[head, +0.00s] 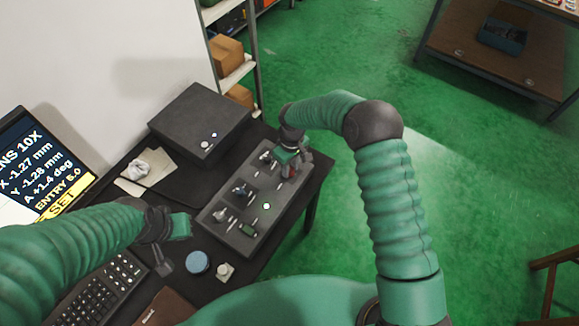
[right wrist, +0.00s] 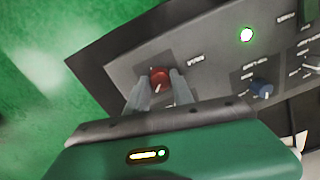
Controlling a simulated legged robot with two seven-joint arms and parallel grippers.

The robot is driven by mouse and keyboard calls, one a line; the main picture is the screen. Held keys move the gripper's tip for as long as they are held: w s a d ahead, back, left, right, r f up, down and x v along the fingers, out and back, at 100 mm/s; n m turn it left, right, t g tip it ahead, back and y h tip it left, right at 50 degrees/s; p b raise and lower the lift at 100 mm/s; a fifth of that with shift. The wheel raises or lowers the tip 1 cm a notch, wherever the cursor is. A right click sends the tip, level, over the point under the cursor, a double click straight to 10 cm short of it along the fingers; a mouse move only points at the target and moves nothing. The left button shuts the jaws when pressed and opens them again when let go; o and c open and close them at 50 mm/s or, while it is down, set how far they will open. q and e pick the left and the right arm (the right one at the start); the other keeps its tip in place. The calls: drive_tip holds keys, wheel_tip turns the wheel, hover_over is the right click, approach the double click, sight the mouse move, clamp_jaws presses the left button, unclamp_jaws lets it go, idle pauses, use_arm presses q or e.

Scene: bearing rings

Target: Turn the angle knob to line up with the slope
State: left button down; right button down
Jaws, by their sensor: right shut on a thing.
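A grey control panel (head: 258,203) with knobs, switches and a lit round light lies on the dark desk. In the right wrist view a red knob (right wrist: 159,76) with a pale pointer line sits on the panel (right wrist: 215,65). My right gripper (right wrist: 160,82) has its two fingers on either side of this knob, shut on it. In the head view my right gripper (head: 292,172) is at the panel's far right end and mostly hides the knob. My left gripper (head: 166,256) hangs over the desk left of the panel; its jaw opening is unclear. The knob's label is too blurred to read.
A screen (head: 40,165) at the left reads X -1.27 mm, Y -1.28 mm, A +1.4 deg, ENTRY 5.0. A blue knob (right wrist: 261,88) is beside the red one. A dark box (head: 200,120), keyboard (head: 100,290) and blue round item (head: 197,262) are on the desk.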

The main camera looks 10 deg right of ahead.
drive_tip(key=m, duration=0.4)
drive_tip(key=shift+s+f, duration=0.1)
drive_tip(key=shift+s, duration=0.15)
drive_tip(key=m, duration=0.3)
drive_tip(key=shift+m, duration=0.4)
drive_tip(key=m, duration=0.6)
drive_tip(key=shift+s+a+m, duration=0.1)
drive_tip(key=shift+m, duration=0.3)
drive_tip(key=shift+f, duration=0.1)
drive_tip(key=c, duration=1.1)
unclamp_jaws()
